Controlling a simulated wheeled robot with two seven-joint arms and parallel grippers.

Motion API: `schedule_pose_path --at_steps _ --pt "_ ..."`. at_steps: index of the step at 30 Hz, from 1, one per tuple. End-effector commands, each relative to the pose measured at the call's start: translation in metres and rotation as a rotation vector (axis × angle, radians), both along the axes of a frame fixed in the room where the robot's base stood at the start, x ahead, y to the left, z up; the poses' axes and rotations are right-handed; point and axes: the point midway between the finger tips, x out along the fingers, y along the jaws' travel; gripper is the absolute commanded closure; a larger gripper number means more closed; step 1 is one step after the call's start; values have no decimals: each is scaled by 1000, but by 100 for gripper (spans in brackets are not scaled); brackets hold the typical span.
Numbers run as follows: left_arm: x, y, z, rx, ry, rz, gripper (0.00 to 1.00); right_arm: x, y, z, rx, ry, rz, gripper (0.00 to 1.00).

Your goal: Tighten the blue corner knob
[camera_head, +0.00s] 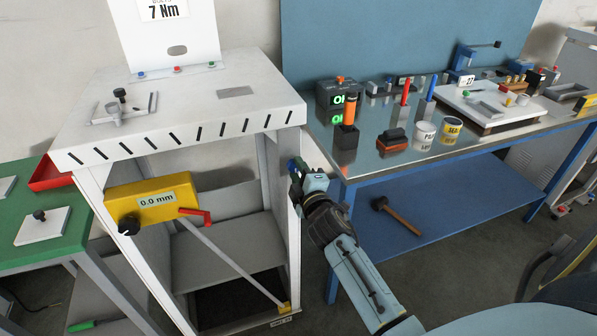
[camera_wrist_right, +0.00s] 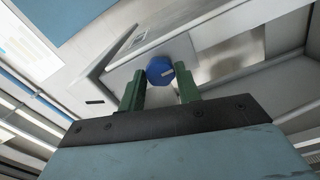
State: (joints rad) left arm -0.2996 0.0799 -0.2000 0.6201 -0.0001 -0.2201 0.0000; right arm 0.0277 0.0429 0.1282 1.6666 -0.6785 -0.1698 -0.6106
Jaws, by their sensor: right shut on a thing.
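My right gripper (camera_head: 296,168) is at the right front post of this frame in the head view, below the top's corner. In the wrist view its green fingers (camera_wrist_right: 160,84) stand on either side of the knob and are shut on it. In the head view the gripper mostly hides the knob. My left gripper is not in view.
A yellow gauge box (camera_head: 150,196) reading 0.0 mm with a black knob and red lever hangs on the frame's front. A blue-legged workbench (camera_head: 375,165) with tools and tubs stands close to the right of my gripper. A green table (camera_head: 70,240) is at left.

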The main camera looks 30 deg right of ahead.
Motion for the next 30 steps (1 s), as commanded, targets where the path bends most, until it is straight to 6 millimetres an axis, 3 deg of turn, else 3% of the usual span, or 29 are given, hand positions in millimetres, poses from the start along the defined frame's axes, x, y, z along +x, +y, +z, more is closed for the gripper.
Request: schedule_pose_path --at_steps 17,18,22,30 --pt "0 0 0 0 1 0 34 0 0 -1 32 -6 0 89" --pt "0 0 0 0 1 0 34 0 0 -1 32 -6 0 62" --pt "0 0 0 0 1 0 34 0 0 -1 30 -5 0 45" --pt "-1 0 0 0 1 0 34 0 0 -1 27 -6 0 45"
